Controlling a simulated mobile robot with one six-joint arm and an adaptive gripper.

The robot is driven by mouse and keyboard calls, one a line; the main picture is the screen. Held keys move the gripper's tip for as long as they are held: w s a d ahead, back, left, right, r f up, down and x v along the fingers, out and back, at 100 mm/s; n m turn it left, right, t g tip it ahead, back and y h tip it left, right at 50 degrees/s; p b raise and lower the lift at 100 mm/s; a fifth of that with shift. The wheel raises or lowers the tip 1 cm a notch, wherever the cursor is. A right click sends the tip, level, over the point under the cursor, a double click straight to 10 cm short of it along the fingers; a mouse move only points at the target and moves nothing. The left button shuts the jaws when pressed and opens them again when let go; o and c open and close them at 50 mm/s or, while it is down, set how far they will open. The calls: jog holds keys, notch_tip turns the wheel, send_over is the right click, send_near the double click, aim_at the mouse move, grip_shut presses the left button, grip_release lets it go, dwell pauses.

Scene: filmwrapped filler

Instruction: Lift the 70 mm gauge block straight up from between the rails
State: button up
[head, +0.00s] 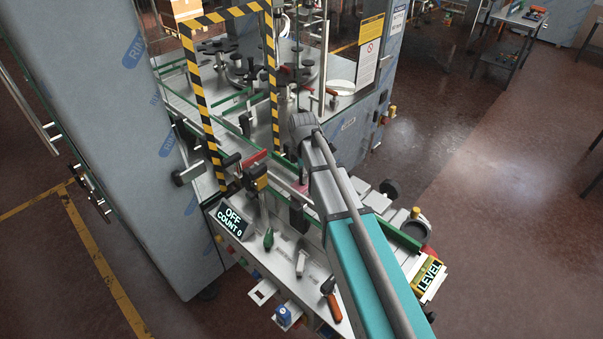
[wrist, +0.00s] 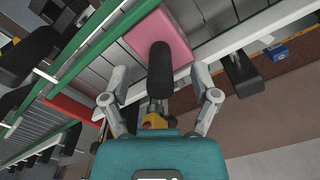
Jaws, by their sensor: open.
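The gauge block, a pink block (wrist: 160,34), lies on the grey slatted conveyor between the rails in the wrist view. A green rail (wrist: 103,40) runs along its left side and a pale metal rail (wrist: 245,42) along its right. My gripper (wrist: 160,72) is open and empty, its two grey fingers spread wide below the block in the picture. A dark rounded cylinder stands between the fingers and covers part of the block; I cannot tell what it belongs to. In the head view my arm hides most of the gripper and the block.
A yellow-black striped frame (head: 201,110) stands over the conveyor. A display reading OFF, COUNT 0 (head: 232,222) sits at the front left. Several hand tools, including an orange-handled one (head: 330,296), lie on the front plate. A LEVEL sign (head: 429,277) is at the right. Open floor lies to the right.

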jog(key=shift+c, duration=0.3)
grip_shut()
dwell(0.5)
jog(key=shift+r+p, duration=1.25)
dwell(1.4)
jog(key=shift+r+p, duration=2.2)
jog(key=shift+r, duration=0.05)
